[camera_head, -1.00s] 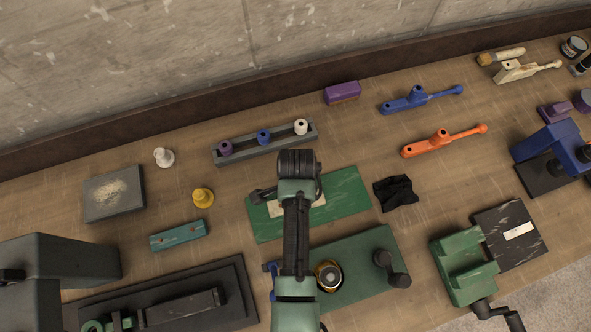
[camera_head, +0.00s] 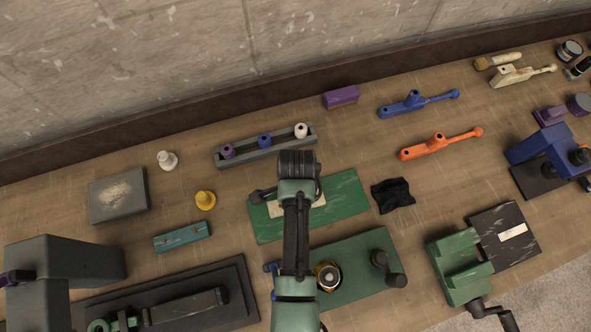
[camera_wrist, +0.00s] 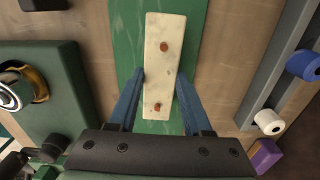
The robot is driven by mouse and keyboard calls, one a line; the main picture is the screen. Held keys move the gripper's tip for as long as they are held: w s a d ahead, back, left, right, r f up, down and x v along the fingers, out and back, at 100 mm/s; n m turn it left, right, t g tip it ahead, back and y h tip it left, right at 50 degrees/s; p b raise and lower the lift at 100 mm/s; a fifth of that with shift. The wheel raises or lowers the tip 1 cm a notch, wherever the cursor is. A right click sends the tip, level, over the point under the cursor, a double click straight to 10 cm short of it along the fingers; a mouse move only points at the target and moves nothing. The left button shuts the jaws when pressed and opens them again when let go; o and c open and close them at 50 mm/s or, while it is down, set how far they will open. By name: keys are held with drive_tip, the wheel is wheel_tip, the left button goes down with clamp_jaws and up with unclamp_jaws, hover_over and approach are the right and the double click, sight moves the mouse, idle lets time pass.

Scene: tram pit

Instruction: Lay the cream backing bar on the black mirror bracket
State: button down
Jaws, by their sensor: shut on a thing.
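The cream backing bar (camera_wrist: 165,60), with two rusty-orange spots, lies over the green mat (camera_wrist: 192,65) in the wrist view. My gripper (camera_wrist: 160,75) has its blue fingers on both long sides of the bar, shut on it. In the head view the cream bar (camera_head: 318,200) is partly hidden under my arm, over the green mat (camera_head: 345,190). I cannot tell whether it still touches the mat. A long black piece, likely the mirror bracket (camera_head: 185,307), lies on a dark base (camera_head: 235,285) at lower left, with a green ring at its left end.
A grey holder (camera_head: 245,157) with coloured pegs stands behind the mat. A teal bar (camera_head: 182,237) and a yellow knob (camera_head: 205,200) lie left. A tall grey block (camera_head: 75,262) stands beside the dark base. A black cloth (camera_head: 393,195) lies right of the mat.

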drive_tip(key=shift+r+p, duration=1.95)
drive_tip(key=shift+r, duration=0.15)
